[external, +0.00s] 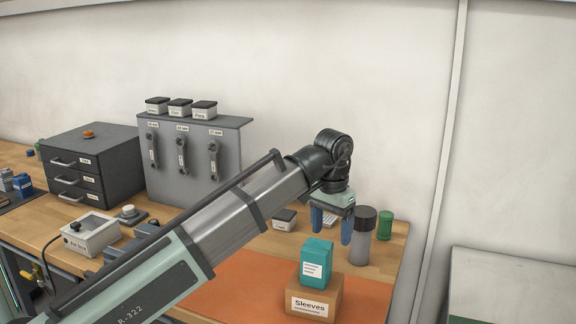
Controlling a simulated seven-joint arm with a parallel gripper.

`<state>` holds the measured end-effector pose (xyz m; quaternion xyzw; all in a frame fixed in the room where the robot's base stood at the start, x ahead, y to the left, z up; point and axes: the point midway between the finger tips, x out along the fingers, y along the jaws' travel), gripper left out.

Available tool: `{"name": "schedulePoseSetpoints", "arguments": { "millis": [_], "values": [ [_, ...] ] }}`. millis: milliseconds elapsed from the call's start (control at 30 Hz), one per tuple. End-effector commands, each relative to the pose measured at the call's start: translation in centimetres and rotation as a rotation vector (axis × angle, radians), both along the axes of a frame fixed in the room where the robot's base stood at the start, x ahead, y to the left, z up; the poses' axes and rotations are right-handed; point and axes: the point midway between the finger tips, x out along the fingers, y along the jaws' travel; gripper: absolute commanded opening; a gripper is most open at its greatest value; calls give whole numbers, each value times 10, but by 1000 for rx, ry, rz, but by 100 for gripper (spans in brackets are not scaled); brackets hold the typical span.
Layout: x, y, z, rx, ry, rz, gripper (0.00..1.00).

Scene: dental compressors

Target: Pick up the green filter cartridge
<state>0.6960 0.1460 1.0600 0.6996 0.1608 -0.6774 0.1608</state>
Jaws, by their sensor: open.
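A green ribbed cylinder (385,225), which looks like the green filter cartridge, stands upright near the right end of the wooden bench. My gripper (332,230) has blue fingers pointing down, spread apart with nothing seen between them. It hangs to the left of the green cylinder, with a grey jar between them in the picture. The gripper's height above the bench is hard to tell.
The grey jar with a dark lid (361,238) stands close to the right finger. A teal carton (316,263) sits on a cardboard Sleeves box (314,298) in front. A small dark-lidded box (284,219) is left of the gripper. The wall is behind.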

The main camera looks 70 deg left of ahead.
Motion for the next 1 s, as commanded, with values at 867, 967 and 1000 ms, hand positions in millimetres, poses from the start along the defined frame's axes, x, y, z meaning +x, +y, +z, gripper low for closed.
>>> {"name": "schedulePoseSetpoints", "arguments": {
  "millis": [867,967,1000],
  "values": [
    [193,99,4,37,14,-1313,77],
    [210,110,3,40,16,-1437,77],
    [217,114,2,41,16,-1487,77]
  ]
}}
